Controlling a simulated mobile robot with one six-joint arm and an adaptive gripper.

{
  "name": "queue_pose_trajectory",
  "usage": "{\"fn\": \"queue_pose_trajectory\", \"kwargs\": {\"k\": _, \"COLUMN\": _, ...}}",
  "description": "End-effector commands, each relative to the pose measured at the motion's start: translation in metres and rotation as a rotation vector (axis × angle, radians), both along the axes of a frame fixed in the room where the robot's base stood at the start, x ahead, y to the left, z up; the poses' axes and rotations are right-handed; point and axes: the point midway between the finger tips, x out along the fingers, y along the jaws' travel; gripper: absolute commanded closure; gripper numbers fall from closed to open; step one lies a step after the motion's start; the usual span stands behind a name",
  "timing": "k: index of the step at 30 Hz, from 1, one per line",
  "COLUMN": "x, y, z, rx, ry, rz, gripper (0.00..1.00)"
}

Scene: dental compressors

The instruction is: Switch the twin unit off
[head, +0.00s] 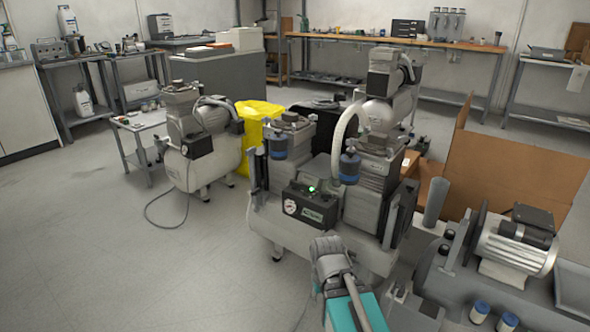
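The twin unit stands in the middle of the head view, a pale tank (268,222) bearing two grey pump heads with blue-banded filters. A black control box (318,206) sits at its front, with a round white gauge (291,207) on the left and a label on the right. A small green lamp (312,189) glows on top of the box. My gripper (326,244) is just below and in front of the box, seen from behind. A gap between them cannot be judged. Its fingers are not clear enough to tell open from shut.
A smaller compressor (205,140) with a cable on the floor stands at left, near a yellow bin (258,120). Floor at front left is clear.

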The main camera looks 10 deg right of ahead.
Motion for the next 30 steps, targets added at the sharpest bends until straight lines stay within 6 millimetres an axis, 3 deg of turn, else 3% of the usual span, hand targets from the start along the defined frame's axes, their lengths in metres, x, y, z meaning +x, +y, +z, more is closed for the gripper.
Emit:
{"fn": "queue_pose_trajectory", "kwargs": {"k": 1, "x": 0.0, "y": 0.0, "z": 0.021, "rx": 0.0, "ry": 0.0, "rz": 0.0, "gripper": 0.47}}
{"fn": "queue_pose_trajectory", "kwargs": {"k": 3, "x": 0.0, "y": 0.0, "z": 0.035, "rx": 0.0, "ry": 0.0, "rz": 0.0, "gripper": 0.47}}
{"fn": "queue_pose_trajectory", "kwargs": {"k": 15, "x": 0.0, "y": 0.0, "z": 0.1, "rx": 0.0, "ry": 0.0, "rz": 0.0, "gripper": 0.47}}
{"fn": "queue_pose_trajectory", "kwargs": {"k": 30, "x": 0.0, "y": 0.0, "z": 0.108, "rx": 0.0, "ry": 0.0, "rz": 0.0, "gripper": 0.47}}
